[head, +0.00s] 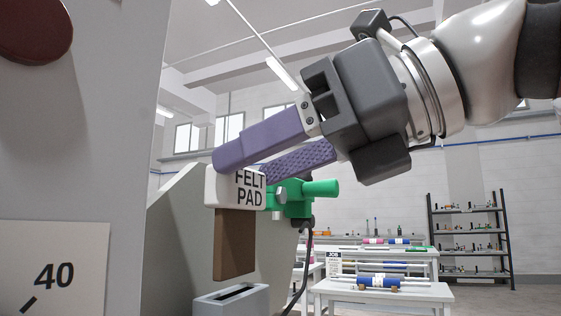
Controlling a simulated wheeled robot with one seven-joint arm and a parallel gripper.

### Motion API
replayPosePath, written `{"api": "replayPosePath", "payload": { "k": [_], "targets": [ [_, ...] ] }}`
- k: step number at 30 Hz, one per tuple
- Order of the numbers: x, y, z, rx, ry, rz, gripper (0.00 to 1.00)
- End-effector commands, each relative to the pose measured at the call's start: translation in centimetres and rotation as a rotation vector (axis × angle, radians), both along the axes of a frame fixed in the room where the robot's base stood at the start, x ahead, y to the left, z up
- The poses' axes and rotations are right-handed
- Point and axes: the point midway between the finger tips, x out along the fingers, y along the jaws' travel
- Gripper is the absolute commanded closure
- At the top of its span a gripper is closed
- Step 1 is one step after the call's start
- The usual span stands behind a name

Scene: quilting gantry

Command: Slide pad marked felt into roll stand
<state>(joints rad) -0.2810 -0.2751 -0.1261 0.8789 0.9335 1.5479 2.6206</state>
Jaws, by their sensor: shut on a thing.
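The felt pad (235,240) has a white block on top marked "FELT PAD" and a brown slab hanging below it. My gripper (243,166) is shut on the white block with its two purple fingers, from the upper right. The pad hangs about upright. A grey block with a dark slot in its top (258,297) stands below the slab, and the slab's lower edge appears above and apart from it. The block seems to belong to the grey stand (176,235) behind. Its lower part is cut off by the frame.
A green clamp-like part (293,198) with a dark cable sits just right of the pad. A large grey panel with a "40" label (52,272) fills the left. White tables (385,292) with rolls and a dark shelf rack (470,243) stand farther back.

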Motion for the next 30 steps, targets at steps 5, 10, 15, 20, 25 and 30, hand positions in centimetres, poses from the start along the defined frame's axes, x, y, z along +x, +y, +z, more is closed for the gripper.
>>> {"api": "replayPosePath", "payload": {
  "k": [5,10,15,20,25,30],
  "targets": [
    [0.0,0.0,0.1,0.000,0.001,0.000,0.75],
    [0.0,0.0,0.1,0.000,-0.002,-0.001,0.75],
    [0.0,0.0,0.0,0.001,-0.001,0.000,0.75],
    [0.0,0.0,-0.2,0.000,0.000,0.000,0.75],
    [0.0,0.0,-0.7,0.000,0.000,0.000,0.75],
    [0.0,0.0,-1.1,0.000,0.000,0.000,0.75]
  ]
}}
